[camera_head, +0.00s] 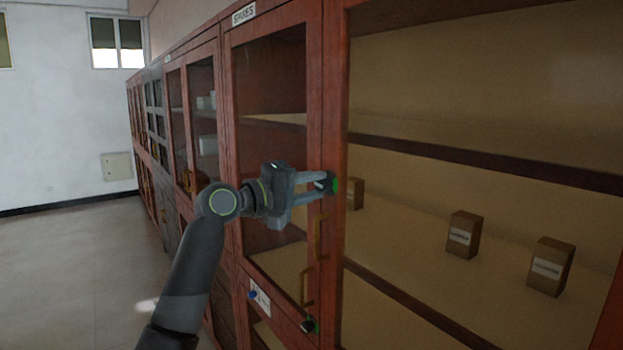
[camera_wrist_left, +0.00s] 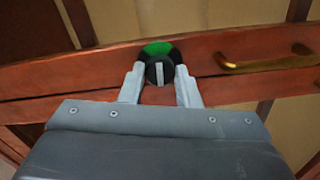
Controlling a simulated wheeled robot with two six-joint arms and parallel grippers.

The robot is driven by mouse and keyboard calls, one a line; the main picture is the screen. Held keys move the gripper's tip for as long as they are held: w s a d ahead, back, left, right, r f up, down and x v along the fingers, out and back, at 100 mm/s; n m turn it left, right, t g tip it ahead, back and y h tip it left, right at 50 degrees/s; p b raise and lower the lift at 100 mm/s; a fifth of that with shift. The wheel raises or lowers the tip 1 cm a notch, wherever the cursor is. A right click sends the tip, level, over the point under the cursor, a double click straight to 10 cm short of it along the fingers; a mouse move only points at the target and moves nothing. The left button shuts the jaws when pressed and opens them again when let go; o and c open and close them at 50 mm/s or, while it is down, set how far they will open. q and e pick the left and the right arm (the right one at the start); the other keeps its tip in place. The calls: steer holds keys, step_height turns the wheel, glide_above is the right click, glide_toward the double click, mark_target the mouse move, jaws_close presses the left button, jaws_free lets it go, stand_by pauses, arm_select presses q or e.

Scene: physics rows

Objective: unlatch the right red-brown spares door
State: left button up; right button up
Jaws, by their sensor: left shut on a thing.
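The red-brown spares cabinet (camera_head: 335,80) fills the right of the head view, with a "SPARES" label (camera_head: 244,14) above a glazed door (camera_head: 313,90). A round black latch knob (camera_wrist_left: 160,73) with a pale bar sits on the door frame, on a disc (camera_wrist_left: 158,47) showing a green arc. My left gripper (camera_head: 322,183) reaches in from the left and is shut on the knob, one finger on each side in the left wrist view. In the head view the fingers partly hide the knob; green shows at its right edge. My right gripper is not in view.
A brass handle (camera_wrist_left: 268,62) is on the same frame, below the knob in the head view. A lower knob (camera_head: 308,325) also shows green. Small brown boxes (camera_head: 464,235) stand on the shelf to the right. The floor (camera_head: 70,260) at left is clear.

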arm_select(q)
steer(key=shift+n, duration=0.5)
steer(key=o, duration=1)
steer(key=shift+c, duration=0.2)
steer(key=shift+s+a+f, duration=0.1)
steer(key=shift+s+a, duration=0.15)
steer(key=shift+a, duration=0.1)
steer(key=b+v, duration=0.7)
steer(key=v, duration=0.9)
steer(key=shift+a, duration=0.25)
steer(key=shift+s, duration=0.1)
